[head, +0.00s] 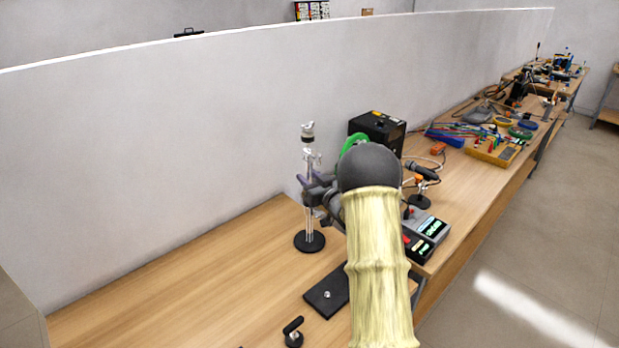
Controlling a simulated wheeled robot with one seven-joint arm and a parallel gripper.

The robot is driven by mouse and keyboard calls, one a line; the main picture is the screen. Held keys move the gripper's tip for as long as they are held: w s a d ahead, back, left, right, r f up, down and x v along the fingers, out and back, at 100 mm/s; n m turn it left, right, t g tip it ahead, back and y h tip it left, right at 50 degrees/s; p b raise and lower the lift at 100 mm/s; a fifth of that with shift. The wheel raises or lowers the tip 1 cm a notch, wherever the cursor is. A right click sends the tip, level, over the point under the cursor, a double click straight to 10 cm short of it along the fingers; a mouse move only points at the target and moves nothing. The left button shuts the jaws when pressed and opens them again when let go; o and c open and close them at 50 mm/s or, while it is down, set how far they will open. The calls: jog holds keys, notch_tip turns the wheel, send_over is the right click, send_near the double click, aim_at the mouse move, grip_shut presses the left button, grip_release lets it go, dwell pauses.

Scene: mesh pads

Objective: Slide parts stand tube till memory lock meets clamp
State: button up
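A slim chrome stand tube (308,222) stands upright on a round black base (309,243) on the wooden bench. A metal clamp-like fitting (313,158) sits on its upper part, and a dark collar with a light top (308,134) is at the tip. I cannot tell which fitting is the memory lock. My gripper (314,195) is at the tube's middle, reaching in from the right below the clamp-like fitting. My dark wrist and yellow-sleeved arm hide part of it. Whether its fingers touch the tube or are shut on it is unclear.
A black plate (320,303) with a small knob and a black lever piece (293,334) lie in front. A black box (378,131), meters (428,229) and cables are to the right. A grey partition (150,150) runs behind. The bench at left (190,280) is clear.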

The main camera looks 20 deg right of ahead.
dwell(0.3)
jog(key=s+d+b, duration=0.3)
jog(key=s+b, duration=0.1)
jog(key=s, duration=1.3)
jog(key=shift+d+b, duration=0.15)
jog(key=shift+b, duration=0.2)
jog(key=s+a+f+m+g+h+p, duration=0.1)
jog(key=s+a+f+g, duration=0.2)
jog(key=s+a+g, duration=0.4)
jog(key=s+a+f+m+g+h+p, duration=0.1)
jog(key=s+a+f+g+h, duration=0.1)
jog(key=s+a+g, duration=0.6)
jog(key=s+a, duration=0.3)
jog(key=s, duration=0.2)
jog(key=shift+s+a+f+p, duration=0.2)
jog(key=shift+s+f+p, duration=0.2)
